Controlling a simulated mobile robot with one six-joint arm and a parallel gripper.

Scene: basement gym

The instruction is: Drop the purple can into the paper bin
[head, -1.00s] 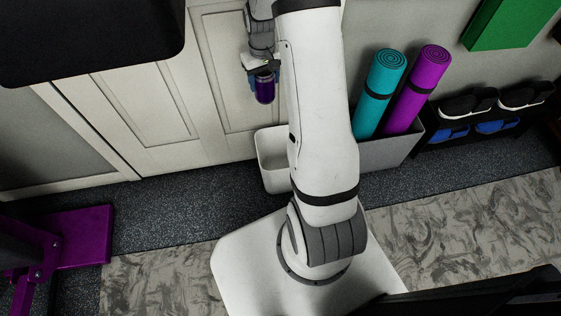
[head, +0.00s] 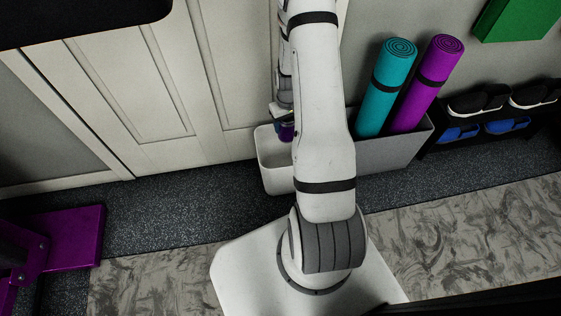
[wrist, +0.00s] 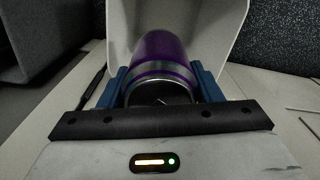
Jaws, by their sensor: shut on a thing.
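The purple can (wrist: 160,52) is between the two blue fingers of my gripper (wrist: 162,85) in the wrist view, and the gripper is shut on it. In the head view the can (head: 286,132) shows partly beside my arm, at the bin's opening. The white paper bin (head: 272,176) stands on the floor against the wall; my arm hides its right side. In the wrist view the bin's pale inside wall (wrist: 225,25) lies beyond and around the can. How far the can reaches below the rim is hard to tell.
A grey box (head: 395,150) beside the bin holds a teal rolled mat (head: 383,90) and a purple rolled mat (head: 427,85). A shoe rack (head: 432,145) stands farther right. A white panelled door (head: 130,80) is behind.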

